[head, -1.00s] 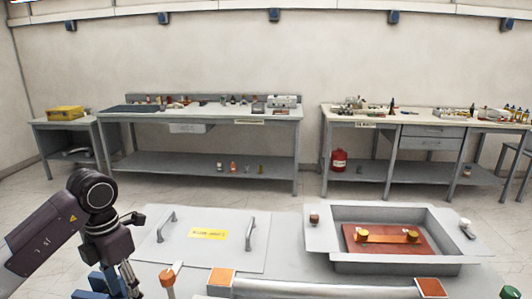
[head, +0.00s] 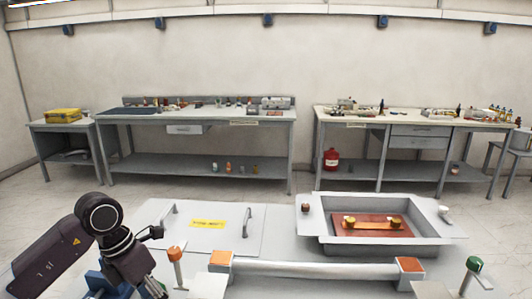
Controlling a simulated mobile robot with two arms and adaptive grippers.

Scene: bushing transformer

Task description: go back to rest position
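My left arm comes in at the lower left. My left gripper (head: 152,287) points down at the bottom edge, beside an orange-topped post (head: 176,258). Its fingertips are small and partly cut off, so I cannot tell whether it is open or shut. I see nothing held in it. My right arm and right gripper are out of view.
Before me is a grey transformer top with a lidded plate (head: 190,243) with two handles, an open recess (head: 441,226) holding a red-brown board (head: 372,226), a horizontal bar (head: 315,269) and a green-topped post (head: 473,266). Workbenches (head: 207,117) line the far wall, with clear floor before them.

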